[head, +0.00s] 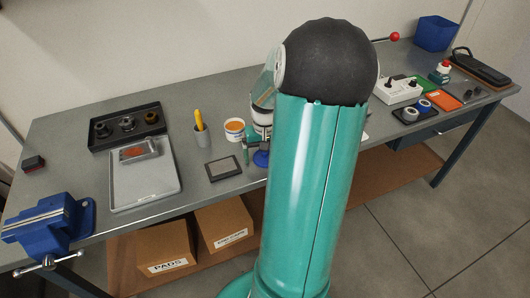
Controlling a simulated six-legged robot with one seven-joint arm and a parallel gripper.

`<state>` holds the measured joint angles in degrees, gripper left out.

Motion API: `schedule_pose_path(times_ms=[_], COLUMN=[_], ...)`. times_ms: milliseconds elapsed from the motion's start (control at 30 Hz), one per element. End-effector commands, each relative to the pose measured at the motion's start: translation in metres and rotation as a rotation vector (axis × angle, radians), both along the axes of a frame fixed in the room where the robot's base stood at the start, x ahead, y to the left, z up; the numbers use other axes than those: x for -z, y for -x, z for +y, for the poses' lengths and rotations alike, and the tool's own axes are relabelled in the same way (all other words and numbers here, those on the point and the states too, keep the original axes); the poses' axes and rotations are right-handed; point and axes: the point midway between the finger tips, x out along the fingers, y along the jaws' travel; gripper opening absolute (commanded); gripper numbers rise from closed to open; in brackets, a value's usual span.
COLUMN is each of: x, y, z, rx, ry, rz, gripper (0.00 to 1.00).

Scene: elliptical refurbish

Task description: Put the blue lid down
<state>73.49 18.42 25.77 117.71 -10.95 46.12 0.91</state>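A small round blue piece (261,158), which looks like the blue lid, shows low beside the left edge of my arm, over the bench's front part. My own teal arm hides its right side. What seems to be my gripper (256,147) is just above it, pointing down and mostly hidden behind the arm. I cannot tell whether its fingers are closed on the blue piece, or whether the piece touches the bench. A dark-framed grey pad (223,168) lies just left of it.
The grey bench (75,130) holds a black parts tray (97,142), a grey tray (150,187), a blue vise (52,220), a grey cup (202,136) and an orange-topped tub (235,129). At right are a white control box (398,90), blue rings (423,105) and a blue bin (436,33).

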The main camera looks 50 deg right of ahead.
Motion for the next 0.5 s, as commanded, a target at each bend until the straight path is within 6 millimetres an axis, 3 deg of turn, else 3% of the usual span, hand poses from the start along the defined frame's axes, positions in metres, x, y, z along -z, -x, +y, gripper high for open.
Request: schedule_pose_path(times_ms=[333,500], x=[-0.004,-0.028], y=[0.000,0.000], z=[-0.001,-0.001], rx=[0.001,0.000], ry=[0.001,0.005], rz=[-0.001,-0.001], gripper=[0.94,0.94])
